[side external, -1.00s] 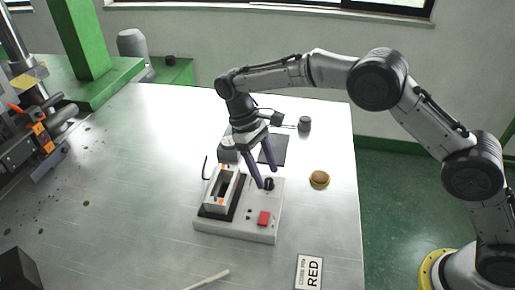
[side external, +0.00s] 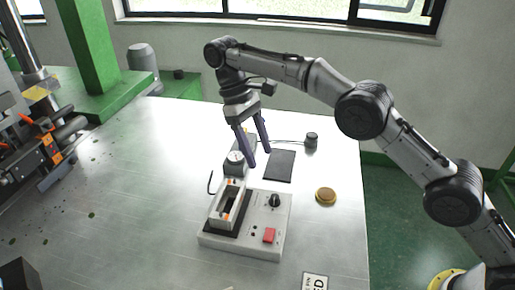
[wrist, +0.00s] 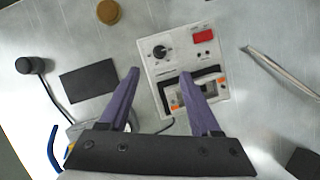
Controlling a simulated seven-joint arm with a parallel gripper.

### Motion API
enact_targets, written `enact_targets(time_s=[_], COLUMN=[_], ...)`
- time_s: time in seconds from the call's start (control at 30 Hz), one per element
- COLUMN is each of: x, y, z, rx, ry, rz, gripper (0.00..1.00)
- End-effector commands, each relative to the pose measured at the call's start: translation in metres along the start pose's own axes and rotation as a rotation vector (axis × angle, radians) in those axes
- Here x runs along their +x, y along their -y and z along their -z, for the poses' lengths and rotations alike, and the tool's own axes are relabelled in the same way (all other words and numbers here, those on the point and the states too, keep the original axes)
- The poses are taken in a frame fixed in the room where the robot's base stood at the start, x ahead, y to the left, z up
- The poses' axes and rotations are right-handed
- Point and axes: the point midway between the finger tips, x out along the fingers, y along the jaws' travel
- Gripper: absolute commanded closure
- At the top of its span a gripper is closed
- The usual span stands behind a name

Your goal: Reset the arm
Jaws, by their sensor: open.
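My gripper (side external: 260,158) is open and empty, with two purple fingers. In the side external view it hangs above the table, over the area just behind the white machine (side external: 277,238). The machine has a black knob (side external: 274,200), a red button (side external: 269,235) and a holder with a dark slot on its left. In the wrist view my open fingers (wrist: 160,72) point toward the machine (wrist: 162,70), with its knob (wrist: 159,52) and red button (wrist: 203,35) visible. The right finger overlaps part of the machine in that view.
Behind the machine lie a dark flat pad (side external: 280,165), a small black cylinder (side external: 311,140) with a cable, and a round dial device (side external: 235,163). A round brown disc (side external: 326,195) is to the right. Tweezers (wrist: 280,72) show in the wrist view. The table's left middle is mostly clear.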

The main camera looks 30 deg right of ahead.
Motion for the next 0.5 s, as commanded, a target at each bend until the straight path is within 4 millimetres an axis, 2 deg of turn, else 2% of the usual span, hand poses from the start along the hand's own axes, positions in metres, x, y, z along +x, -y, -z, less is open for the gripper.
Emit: enact_targets(time_s=[0.27,0.37,0.47,0.5], x=[0.0,-0.018,-0.052,-0.065], y=[-0.003,-0.011,-0.024,-0.03], z=[0.0,-0.009,-0.032,-0.046], rx=[0.005,0.02,0.044,0.057], ry=[-0.001,-0.038,-0.106,-0.127], rz=[0.002,0.007,0.014,0.017], gripper=[0.36,0.36,0.36,0.36])
